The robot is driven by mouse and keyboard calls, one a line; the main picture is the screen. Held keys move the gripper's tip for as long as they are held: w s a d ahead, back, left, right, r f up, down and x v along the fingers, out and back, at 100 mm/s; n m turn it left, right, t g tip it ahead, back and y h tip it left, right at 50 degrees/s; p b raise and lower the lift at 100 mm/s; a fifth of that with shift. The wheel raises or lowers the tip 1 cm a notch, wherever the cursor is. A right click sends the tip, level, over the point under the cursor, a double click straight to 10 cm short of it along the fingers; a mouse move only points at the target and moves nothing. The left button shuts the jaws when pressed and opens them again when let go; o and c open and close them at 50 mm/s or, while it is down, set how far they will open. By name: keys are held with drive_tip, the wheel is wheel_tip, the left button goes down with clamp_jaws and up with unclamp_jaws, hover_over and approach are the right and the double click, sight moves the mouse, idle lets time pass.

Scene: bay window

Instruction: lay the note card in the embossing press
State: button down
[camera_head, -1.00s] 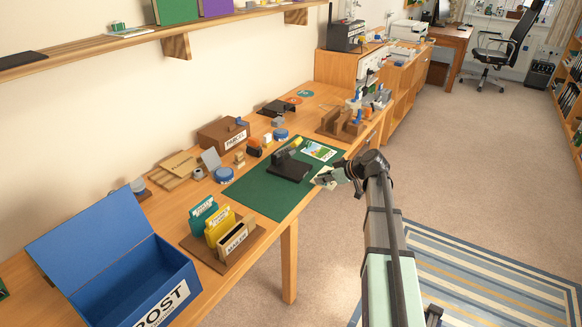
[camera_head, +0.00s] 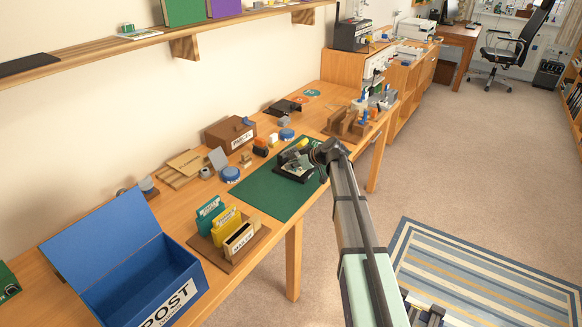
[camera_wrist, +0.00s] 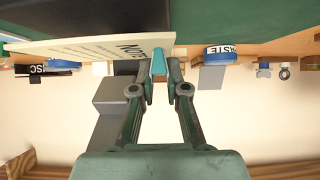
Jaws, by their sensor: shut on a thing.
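The cream note card (camera_wrist: 95,46), printed "NOTE", spans the left of the wrist view. My gripper (camera_wrist: 160,62) is shut on its right end there. In the head view, my gripper (camera_head: 306,161) is over the black embossing press (camera_head: 292,174) on the green mat (camera_head: 262,196). My wrist and the card hide part of the press. I cannot tell whether the card touches the press or is held above it.
A wooden card rack (camera_head: 232,247) and the blue post box (camera_head: 150,285) stand nearer on the bench. A brown box (camera_head: 228,135) and a blue paste tin (camera_head: 230,174) are behind the mat. Wooden stands (camera_head: 346,124) are farther along.

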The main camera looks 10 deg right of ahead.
drive_tip(key=shift+w+a+f, duration=0.2)
drive_tip(key=shift+f, duration=0.55)
drive_tip(key=shift+f, duration=0.2)
drive_tip(key=c, duration=1.2)
unclamp_jaws()
drive_tip(key=shift+r, duration=0.1)
drive_tip(key=shift+r, duration=0.2)
drive_tip(key=b+v, duration=0.1)
drive_tip(key=v, duration=1.1)
drive_tip(key=shift+s+f, duration=0.1)
